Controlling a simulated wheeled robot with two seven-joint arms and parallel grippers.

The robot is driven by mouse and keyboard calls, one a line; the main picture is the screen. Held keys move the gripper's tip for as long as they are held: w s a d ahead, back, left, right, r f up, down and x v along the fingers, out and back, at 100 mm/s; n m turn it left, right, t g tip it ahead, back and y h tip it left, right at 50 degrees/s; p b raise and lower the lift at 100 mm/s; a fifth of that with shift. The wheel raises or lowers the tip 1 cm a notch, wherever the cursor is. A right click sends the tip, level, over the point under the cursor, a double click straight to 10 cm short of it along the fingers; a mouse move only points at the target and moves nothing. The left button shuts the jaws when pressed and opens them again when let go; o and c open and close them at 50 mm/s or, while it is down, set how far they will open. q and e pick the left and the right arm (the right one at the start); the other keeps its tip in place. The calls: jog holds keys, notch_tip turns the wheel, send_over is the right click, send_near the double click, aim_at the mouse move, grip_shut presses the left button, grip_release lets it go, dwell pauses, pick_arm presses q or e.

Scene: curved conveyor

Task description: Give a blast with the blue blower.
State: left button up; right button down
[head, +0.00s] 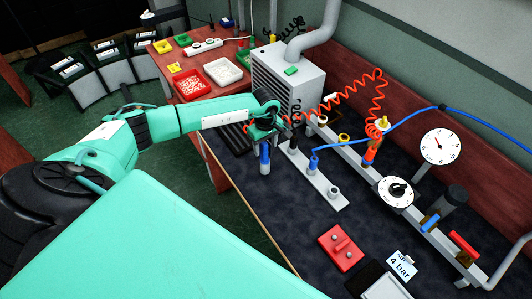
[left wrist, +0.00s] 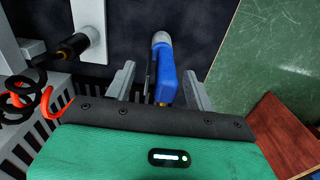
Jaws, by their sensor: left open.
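A blue blower-shaped tool with a grey end shows in the left wrist view (left wrist: 165,75) and in the head view (head: 264,160). My left gripper (head: 266,132) is over it, with its two grey fingers standing apart on either side of the tool (left wrist: 160,88). The fingers look clear of the blue body; contact is hard to tell. The arm and palm hide part of the tool. A second blue fitting (head: 313,163), on the end of a blue hose, stands in the grey rack. My right gripper does not show.
The grey rack (head: 318,184) also holds a black fitting (head: 293,142). An orange coiled hose (head: 377,98) runs close to the gripper. A round gauge (head: 439,146), a black-knobbed regulator (head: 397,191) and a red block (head: 340,247) stand to the right. A grey vented box (head: 285,75) is behind.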

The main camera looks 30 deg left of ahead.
aim_at(266, 142)
pick_arm(q)
jog(key=c, duration=0.8)
jog(key=shift+r, duration=0.15)
jog(key=shift+r+p, duration=0.75)
jog(key=shift+r, duration=0.7)
jog(key=shift+r+p, duration=1.15)
jog(key=shift+r, duration=1.5)
